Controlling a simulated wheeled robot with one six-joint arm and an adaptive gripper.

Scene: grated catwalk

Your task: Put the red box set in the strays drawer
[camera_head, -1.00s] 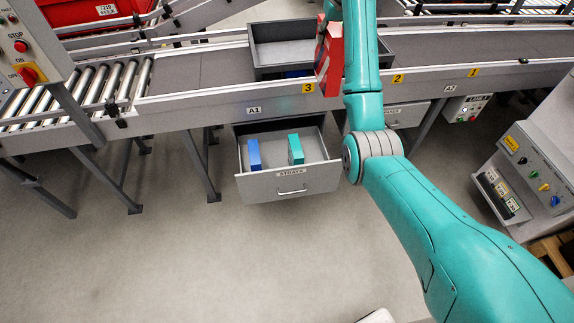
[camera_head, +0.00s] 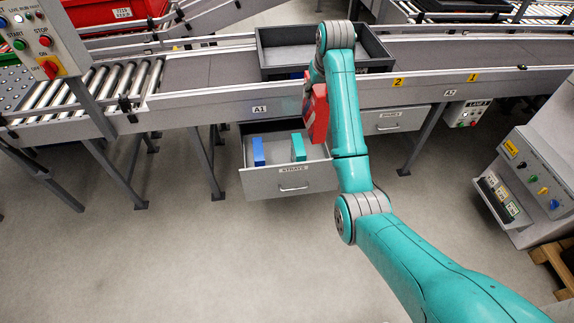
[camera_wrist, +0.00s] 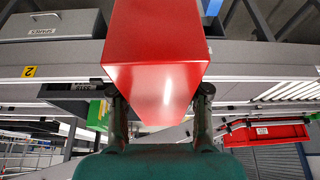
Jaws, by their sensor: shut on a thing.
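The red box set (camera_head: 317,113) is held by my gripper in front of the conveyor edge, above and to the right of the open strays drawer. In the wrist view the red box (camera_wrist: 157,60) fills the upper middle, between the two fingers of my gripper (camera_wrist: 160,95). The fingers are shut on it. In the head view the gripper is mostly hidden behind my arm and the box. The strays drawer (camera_head: 290,181) is pulled out under the conveyor. A blue box (camera_head: 258,152) and a teal box (camera_head: 298,148) stand in it.
A grey tray (camera_head: 287,67) sits on the conveyor behind my arm. A closed drawer labelled spares (camera_head: 395,119) is right of the strays drawer. A control console (camera_head: 530,175) stands at the right. The floor (camera_head: 200,260) in front is clear.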

